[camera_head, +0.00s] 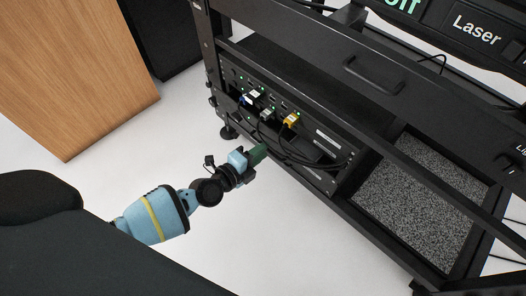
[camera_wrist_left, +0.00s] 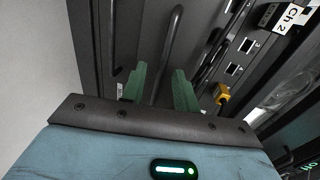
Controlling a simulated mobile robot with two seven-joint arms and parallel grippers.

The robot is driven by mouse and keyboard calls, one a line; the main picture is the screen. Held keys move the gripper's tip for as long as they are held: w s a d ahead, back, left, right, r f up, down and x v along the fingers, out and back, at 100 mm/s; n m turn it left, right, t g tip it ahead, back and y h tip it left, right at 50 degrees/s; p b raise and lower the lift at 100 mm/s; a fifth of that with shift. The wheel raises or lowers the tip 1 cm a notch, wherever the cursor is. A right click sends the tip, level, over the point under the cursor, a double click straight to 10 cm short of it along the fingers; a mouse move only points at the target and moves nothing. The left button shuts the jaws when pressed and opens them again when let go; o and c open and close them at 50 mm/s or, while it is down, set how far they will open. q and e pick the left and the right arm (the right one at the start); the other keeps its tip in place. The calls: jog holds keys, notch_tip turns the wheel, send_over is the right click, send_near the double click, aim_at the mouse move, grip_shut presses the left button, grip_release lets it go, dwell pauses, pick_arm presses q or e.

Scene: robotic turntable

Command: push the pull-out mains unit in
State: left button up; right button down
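A black unit with rows of sockets and plugged cables (camera_head: 318,137) sits low in the black rack. I cannot tell for sure that it is the mains unit, or how far out it stands. My left gripper (camera_head: 257,154) is in front of its lower edge, with green fingers pointing toward the rack. In the left wrist view the two green fingers (camera_wrist_left: 160,88) stand apart, so the gripper is open. A thin grey bar or cable (camera_wrist_left: 172,45) shows beyond and between them; I cannot tell whether they touch it. My right gripper is not in view.
A yellow plug (camera_head: 291,120) and black cables hang at the socket panel; the yellow plug also shows in the wrist view (camera_wrist_left: 222,93). A drawer handle (camera_head: 375,75) is above. A wooden cabinet (camera_head: 75,70) stands left. The white floor before the rack is clear.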

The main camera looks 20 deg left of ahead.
aim_at(274, 141)
pick_arm(q)
jog(key=shift+w+d, duration=0.2)
jog(key=shift+w, duration=0.25)
grip_shut()
jog(key=x, duration=0.2)
jog(key=r+x, duration=0.1)
jog(key=x, duration=0.1)
jog(key=shift+w+f, duration=0.15)
jog(key=shift+w, duration=0.1)
grip_release()
jog(key=shift+w+d, duration=0.1)
